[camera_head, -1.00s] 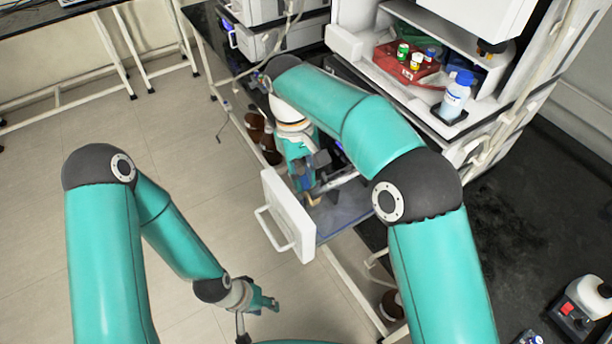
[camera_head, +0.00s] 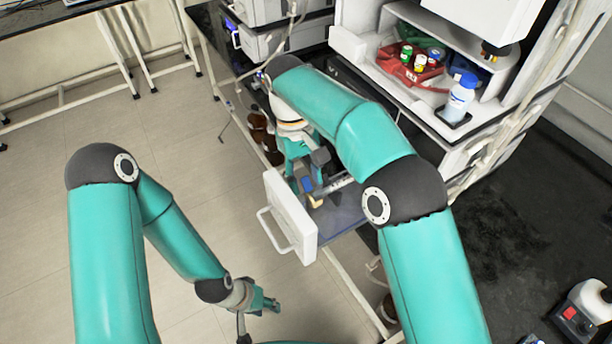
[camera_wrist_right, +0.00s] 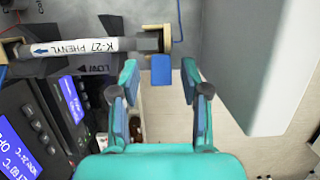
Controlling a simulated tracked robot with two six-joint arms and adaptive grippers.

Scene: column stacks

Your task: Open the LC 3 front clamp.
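A white column labelled K-27 PHENYL (camera_wrist_right: 85,46) lies across the pulled-out drawer (camera_head: 291,216). It also shows in the head view (camera_head: 335,184). At its right end in the right wrist view is a tan clamp (camera_wrist_right: 167,40) with a blue tab (camera_wrist_right: 161,70) hanging below it; I cannot read an LC 3 mark on it. My right gripper (camera_wrist_right: 160,76) is open, with one finger on each side of the blue tab and gaps showing on both sides. My left gripper (camera_head: 266,303) is low over the floor, far from the drawer; its fingers are too small to read.
The white drawer front (camera_wrist_right: 266,68) stands close on the right of my right gripper. Dark instrument panels with lit blue displays (camera_wrist_right: 17,148) are at the left. Brown bottles (camera_head: 262,135) stand behind the drawer. A blue-capped bottle (camera_head: 459,100) stands on the instrument stack.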

